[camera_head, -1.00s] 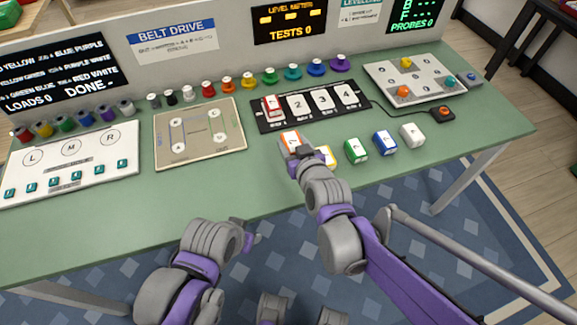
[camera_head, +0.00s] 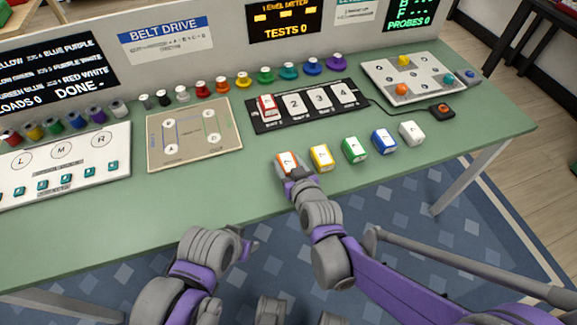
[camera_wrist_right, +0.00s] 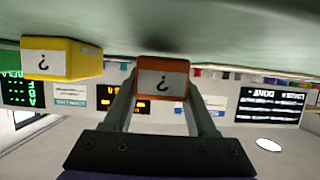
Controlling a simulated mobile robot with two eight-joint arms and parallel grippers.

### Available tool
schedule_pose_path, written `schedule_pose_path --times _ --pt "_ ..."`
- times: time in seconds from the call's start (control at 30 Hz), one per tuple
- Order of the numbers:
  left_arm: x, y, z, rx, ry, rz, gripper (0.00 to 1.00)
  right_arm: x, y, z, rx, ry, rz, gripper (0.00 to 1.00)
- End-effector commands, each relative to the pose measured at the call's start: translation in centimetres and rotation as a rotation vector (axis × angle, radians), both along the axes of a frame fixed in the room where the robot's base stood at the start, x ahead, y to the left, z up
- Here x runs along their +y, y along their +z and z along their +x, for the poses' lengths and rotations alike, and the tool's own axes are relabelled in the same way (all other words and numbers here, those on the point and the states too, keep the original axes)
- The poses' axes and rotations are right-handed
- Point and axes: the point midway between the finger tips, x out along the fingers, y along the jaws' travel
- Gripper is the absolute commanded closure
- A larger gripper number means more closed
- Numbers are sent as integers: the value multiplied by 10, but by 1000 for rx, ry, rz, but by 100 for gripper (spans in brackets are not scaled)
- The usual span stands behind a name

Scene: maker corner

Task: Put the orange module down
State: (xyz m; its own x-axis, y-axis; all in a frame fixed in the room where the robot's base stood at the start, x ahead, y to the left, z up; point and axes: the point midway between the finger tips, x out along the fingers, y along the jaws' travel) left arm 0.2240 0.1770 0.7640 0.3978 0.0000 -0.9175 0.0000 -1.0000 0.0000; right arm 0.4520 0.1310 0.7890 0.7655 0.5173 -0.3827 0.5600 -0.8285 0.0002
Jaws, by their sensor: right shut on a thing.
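The orange module (camera_head: 287,161), with a white label face, is at the tip of my right gripper (camera_head: 293,175), at the left end of the row of modules. In the right wrist view, which is upside down, the orange module (camera_wrist_right: 163,82) sits between the two fingers of my right gripper (camera_wrist_right: 163,100), which is shut on it. It is at or just above the green table; a dark shadow lies close by, and I cannot tell if it touches. My left gripper (camera_head: 248,246) is low in front of the table edge, and its jaws are unclear.
Yellow (camera_head: 321,158), green (camera_head: 354,149), blue (camera_head: 383,141) and white (camera_head: 411,133) modules stand to the right. Behind is the black slot board (camera_head: 275,124) with a red module (camera_head: 267,106) in its first slot. Green table (camera_head: 200,195) to the left is clear.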

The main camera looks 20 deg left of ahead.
Motion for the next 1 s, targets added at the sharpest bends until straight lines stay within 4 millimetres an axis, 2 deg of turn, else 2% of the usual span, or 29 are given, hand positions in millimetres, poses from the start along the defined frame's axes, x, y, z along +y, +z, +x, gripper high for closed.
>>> schedule_pose_path --times 0.07,0.47,0.5,0.6,0.67,1.0 --pt "0 -3 0 1 0 0 50 0 -7 0 0 0 0 100" --pt "0 -6 0 2 0 0 50 0 -11 0 0 0 0 100" --pt "0 -7 0 2 0 0 50 0 -12 0 0 0 0 41" --pt "0 -6 0 2 0 0 50 0 -11 0 0 0 0 23" --pt "0 -6 0 2 0 0 50 0 -10 0 0 0 0 13" --pt "0 -3 0 1 0 0 50 0 -9 0 0 0 0 13"
